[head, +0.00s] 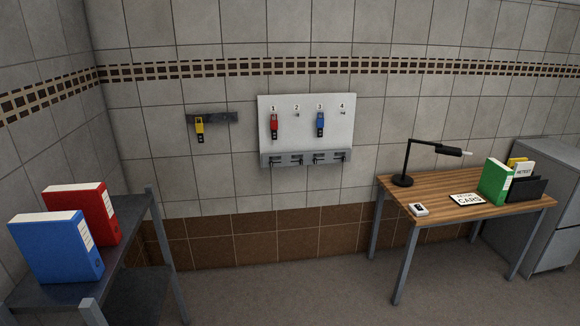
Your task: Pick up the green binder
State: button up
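The green binder (494,182) stands upright on the wooden desk (440,205) at the right of the head view. Its white label side faces right, towards a dark holder (529,188) close beside it. My gripper is not in view, so its state does not show.
A black lamp (405,165), a small white device (419,210) and a "CARS" sign (467,200) share the desk. A grey cabinet (556,215) stands right of it. A dark shelf (130,240) at left holds blue (55,248) and red (82,215) binders. The floor between (280,290) is clear.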

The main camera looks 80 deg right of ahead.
aim_at(495, 180)
jog(key=z, duration=4.85)
jog(key=k, duration=1.4)
jog(key=u, duration=0.55)
jog(key=i, duration=1.05)
jog(key=z, duration=0.05)
